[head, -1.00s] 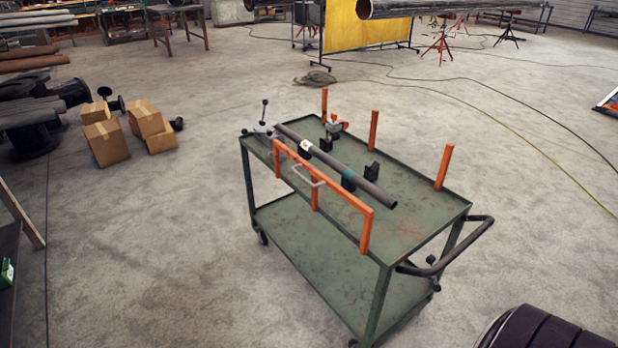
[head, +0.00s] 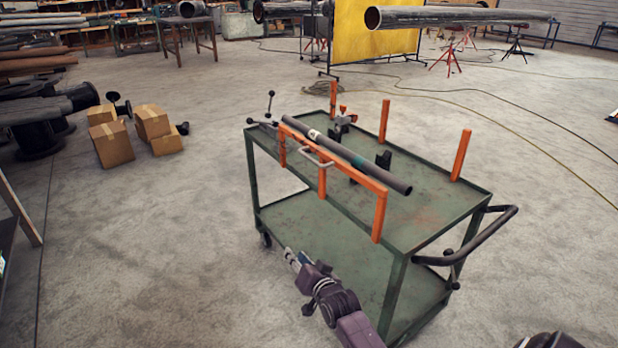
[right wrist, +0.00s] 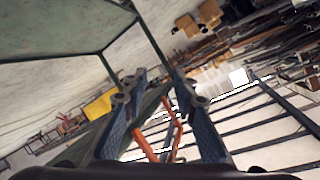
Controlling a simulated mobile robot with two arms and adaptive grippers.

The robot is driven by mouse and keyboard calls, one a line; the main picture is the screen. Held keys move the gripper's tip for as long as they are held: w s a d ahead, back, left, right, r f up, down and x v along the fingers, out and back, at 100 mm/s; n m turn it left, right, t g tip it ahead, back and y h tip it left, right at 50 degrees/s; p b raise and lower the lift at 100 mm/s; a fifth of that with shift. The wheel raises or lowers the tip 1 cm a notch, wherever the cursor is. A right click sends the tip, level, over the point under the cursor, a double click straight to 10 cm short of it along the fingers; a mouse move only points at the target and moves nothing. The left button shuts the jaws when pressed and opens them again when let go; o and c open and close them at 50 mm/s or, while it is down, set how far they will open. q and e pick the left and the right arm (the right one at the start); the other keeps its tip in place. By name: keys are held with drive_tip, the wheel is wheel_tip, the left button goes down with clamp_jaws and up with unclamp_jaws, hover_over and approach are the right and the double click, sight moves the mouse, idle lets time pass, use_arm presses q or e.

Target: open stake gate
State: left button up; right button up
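The orange stake gate (head: 376,189) stands upright along the near long side of the green cart (head: 425,205). Its pale bent handle (head: 318,157) sits on the top rail. A dark pipe (head: 365,167) lies on supports just behind the gate. My right gripper (head: 291,257) is low in front of the cart, below the gate and apart from it. In the right wrist view the fingers (right wrist: 158,92) are spread with nothing held, and an orange frame (right wrist: 144,145) shows beyond them. My left gripper is not in view.
Orange stakes (head: 384,121) stand along the cart's far side. A lever with a dark knob (head: 271,94) rises at its left end, and a dark push handle (head: 490,238) sticks out right. Cardboard boxes (head: 112,144) stand left.

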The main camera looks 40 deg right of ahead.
drive_tip(key=w+d+r+m+t+h+b, duration=0.1)
drive_tip(key=w+d+r+m+t, duration=0.15)
drive_tip(key=r, duration=0.45)
drive_tip(key=w+d+r+m+t+h+b, duration=0.1)
drive_tip(key=d+r+m, duration=0.1)
drive_tip(key=d+r, duration=0.35)
drive_tip(key=m+t+h, duration=0.2)
approach(309, 158)
drive_tip(key=w+d, duration=0.1)
drive_tip(key=w, duration=0.2)
drive_tip(key=shift+g, duration=0.25)
drive_tip(key=x, duration=0.6)
drive_tip(key=shift+w+d+r+b, duration=0.15)
drive_tip(key=shift+r+b, duration=0.1)
drive_tip(key=shift+b, duration=0.15)
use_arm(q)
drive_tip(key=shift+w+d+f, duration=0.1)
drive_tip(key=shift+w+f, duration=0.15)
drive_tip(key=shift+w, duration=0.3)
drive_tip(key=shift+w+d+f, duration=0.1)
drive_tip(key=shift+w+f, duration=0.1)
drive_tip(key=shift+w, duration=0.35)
use_arm(e)
drive_tip(key=shift+w+d+r, duration=0.15)
drive_tip(key=shift+w, duration=0.3)
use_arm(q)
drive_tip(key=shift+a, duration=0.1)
use_arm(e)
clamp_jaws()
